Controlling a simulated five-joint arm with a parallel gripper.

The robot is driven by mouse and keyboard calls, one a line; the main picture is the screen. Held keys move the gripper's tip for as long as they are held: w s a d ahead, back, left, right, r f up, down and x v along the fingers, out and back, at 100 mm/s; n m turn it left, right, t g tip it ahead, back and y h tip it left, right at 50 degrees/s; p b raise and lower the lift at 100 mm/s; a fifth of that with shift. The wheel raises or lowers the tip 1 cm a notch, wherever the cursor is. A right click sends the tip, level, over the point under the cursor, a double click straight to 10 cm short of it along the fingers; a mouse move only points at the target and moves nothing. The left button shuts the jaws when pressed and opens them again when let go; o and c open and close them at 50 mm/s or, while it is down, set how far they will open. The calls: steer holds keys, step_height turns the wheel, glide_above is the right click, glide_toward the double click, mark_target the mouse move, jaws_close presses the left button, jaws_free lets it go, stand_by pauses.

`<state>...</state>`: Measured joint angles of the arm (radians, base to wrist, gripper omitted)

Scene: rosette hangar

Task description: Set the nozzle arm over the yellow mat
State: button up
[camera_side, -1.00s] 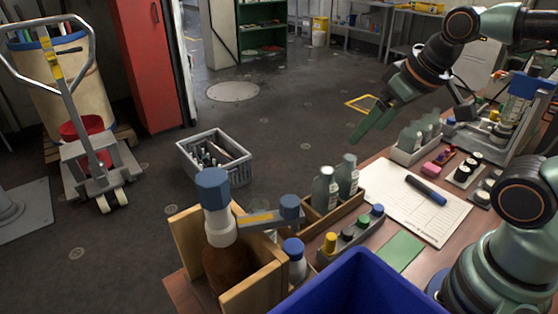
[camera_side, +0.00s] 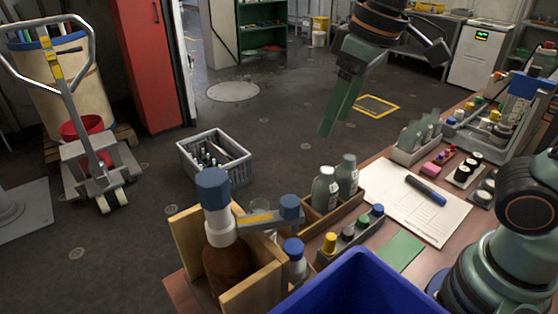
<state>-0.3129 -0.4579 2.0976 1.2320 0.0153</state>
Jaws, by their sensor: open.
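The nozzle arm (camera_side: 262,218) is a grey bar with a yellow stripe and a blue end cap (camera_side: 290,206). It juts right from the neck of a brown bottle (camera_side: 228,262) with a blue top, which stands between wooden boards. The nozzle end is above the area beside a small blue-capped white bottle (camera_side: 295,262). No yellow mat shows plainly on the table; a green mat (camera_side: 400,252) lies there, and a yellow-edged square (camera_side: 377,105) is on the floor. My gripper (camera_side: 337,122) is open and empty, high up, pointing down, well apart from the nozzle arm.
A blue bin (camera_side: 355,290) fills the front. A wooden tray (camera_side: 330,217) with two grey bottles and a holder of coloured-cap vials (camera_side: 350,235) stand close right of the nozzle. A paper sheet with a pen (camera_side: 425,190) lies farther right. A grey crate (camera_side: 215,160) is on the floor.

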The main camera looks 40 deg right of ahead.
mark_target(291, 201)
steer(key=s+a+r+n+g+h, duration=0.1)
steer(key=s+a+r+n, duration=0.1)
steer(key=a, duration=0.4)
steer(key=s+a+r+n+g, duration=0.1)
steer(key=a+r+n+g, duration=0.15)
steer(key=a, duration=0.35)
steer(key=shift+t, duration=0.35)
steer(key=f, duration=1.1)
steer(key=shift+s+a+f, duration=0.1)
steer(key=shift+s+f, duration=0.15)
jaws_close()
